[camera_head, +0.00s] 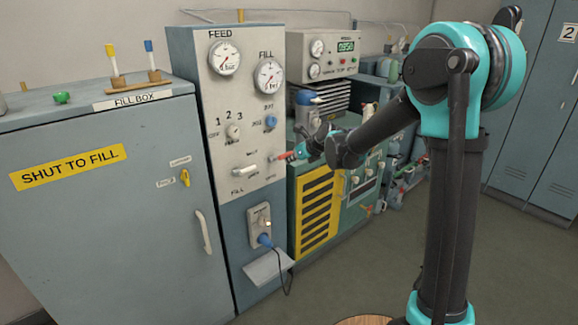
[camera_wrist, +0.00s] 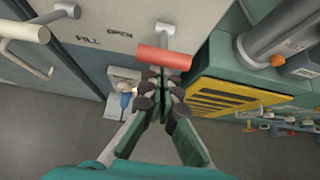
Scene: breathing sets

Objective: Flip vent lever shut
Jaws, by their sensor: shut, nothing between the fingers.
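The vent lever has a red cylindrical grip (camera_wrist: 163,58) on a pale stem that comes out of the light grey panel (camera_head: 210,110). In the head view, a small part of the red grip (camera_head: 285,155) shows at the panel's right edge. My gripper (camera_wrist: 161,85) is shut and empty. Its fingertips are just below the red grip in the wrist view; whether they touch it I cannot tell. In the head view, my gripper (camera_head: 303,152) is at the right of the lever, partly hidden by my arm. An OPEN label (camera_wrist: 119,32) is left of the lever's stem.
A white fill lever (camera_head: 245,168) sits left of the vent lever. The fill box (camera_head: 110,230) stands at the left. A yellow-grilled compressor (camera_head: 318,210) stands close on the right. A blue plug (camera_head: 265,240) and cable hang below. The floor (camera_head: 330,285) in front is clear.

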